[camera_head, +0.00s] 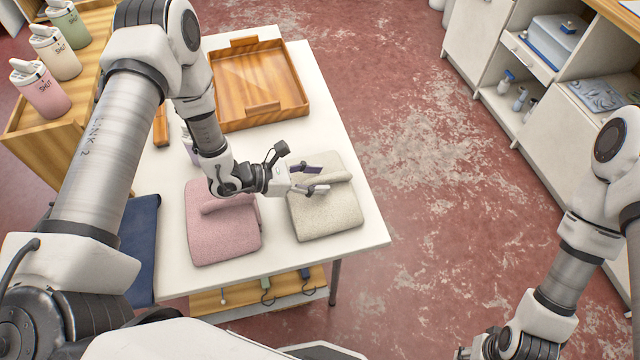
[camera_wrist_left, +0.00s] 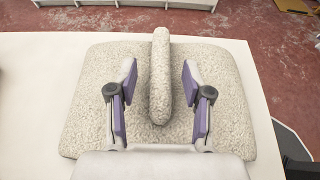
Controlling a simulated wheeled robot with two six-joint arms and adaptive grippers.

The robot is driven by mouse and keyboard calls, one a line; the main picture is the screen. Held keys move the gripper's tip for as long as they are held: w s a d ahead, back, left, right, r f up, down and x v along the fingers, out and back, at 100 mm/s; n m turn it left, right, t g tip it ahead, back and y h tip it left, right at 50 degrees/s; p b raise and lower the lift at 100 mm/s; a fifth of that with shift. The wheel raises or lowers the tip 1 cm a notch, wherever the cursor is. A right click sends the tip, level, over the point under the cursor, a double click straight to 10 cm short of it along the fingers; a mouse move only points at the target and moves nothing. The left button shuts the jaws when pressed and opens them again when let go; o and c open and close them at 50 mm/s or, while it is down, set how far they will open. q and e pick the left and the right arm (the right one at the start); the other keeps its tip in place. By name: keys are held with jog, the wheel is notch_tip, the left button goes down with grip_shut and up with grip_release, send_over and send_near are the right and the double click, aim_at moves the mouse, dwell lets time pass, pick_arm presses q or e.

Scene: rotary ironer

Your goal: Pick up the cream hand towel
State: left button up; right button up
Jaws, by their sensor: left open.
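The cream hand towel (camera_head: 327,215) lies folded on the white table, near its right edge. It has a raised rolled ridge across its top. In the left wrist view the towel (camera_wrist_left: 85,115) fills the middle, with its upright ridge (camera_wrist_left: 161,75) running between the fingers. My left gripper (camera_head: 318,179) is over the towel with its fingers apart. In the left wrist view the open gripper (camera_wrist_left: 160,100) has one purple-padded finger on each side of the ridge, with gaps to it. My right gripper (camera_head: 485,350) is at the bottom edge, mostly cut off.
A pink towel (camera_head: 222,235) lies just left of the cream one, and a navy cloth (camera_head: 142,245) farther left. A wooden tray (camera_head: 258,85) stands at the back of the white table (camera_head: 370,228). Lidded canisters (camera_head: 42,90) stand on a wooden unit at left.

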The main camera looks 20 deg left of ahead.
pick_arm(q)
jog(key=shift+s, duration=0.1)
grip_shut()
